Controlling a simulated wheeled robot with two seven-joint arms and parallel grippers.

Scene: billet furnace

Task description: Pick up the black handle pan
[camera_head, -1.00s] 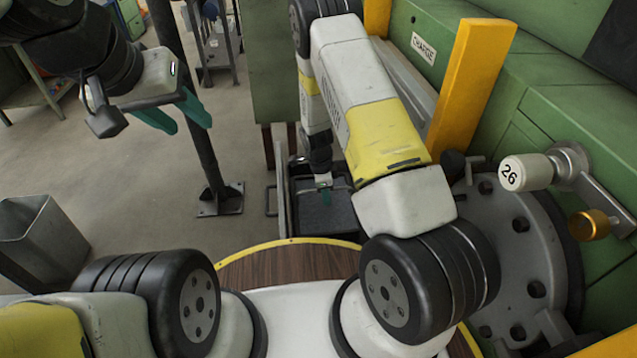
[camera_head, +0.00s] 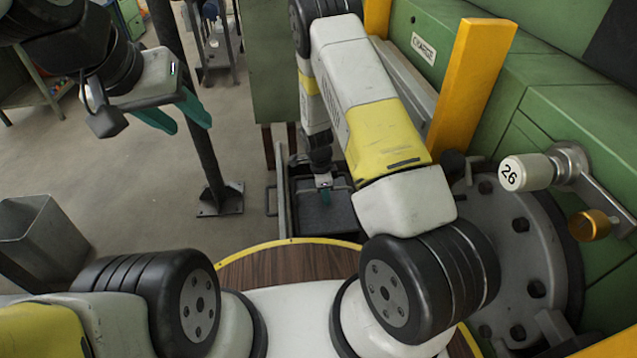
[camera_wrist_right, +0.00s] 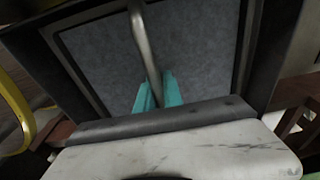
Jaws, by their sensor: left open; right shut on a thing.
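The black pan (camera_head: 337,217) stands low beyond the wood-topped round edge, in the centre of the head view. In the right wrist view its dark rim (camera_wrist_right: 262,50) frames a grey speckled floor, and a grey metal bar handle (camera_wrist_right: 143,45) crosses above it. My right gripper (camera_wrist_right: 159,88) has its teal fingers shut on this bar. In the head view the right gripper (camera_head: 325,198) points down over the pan, partly hidden by its own wrist. My left gripper (camera_head: 192,126) is open and empty at upper left, far from the pan.
The green furnace with its yellow post (camera_head: 470,85) and round bolted flange (camera_head: 515,250) stands close on the right. A dark pole (camera_head: 205,150) rises left of the pan. A grey metal bin (camera_head: 40,235) stands at left. The floor between is clear.

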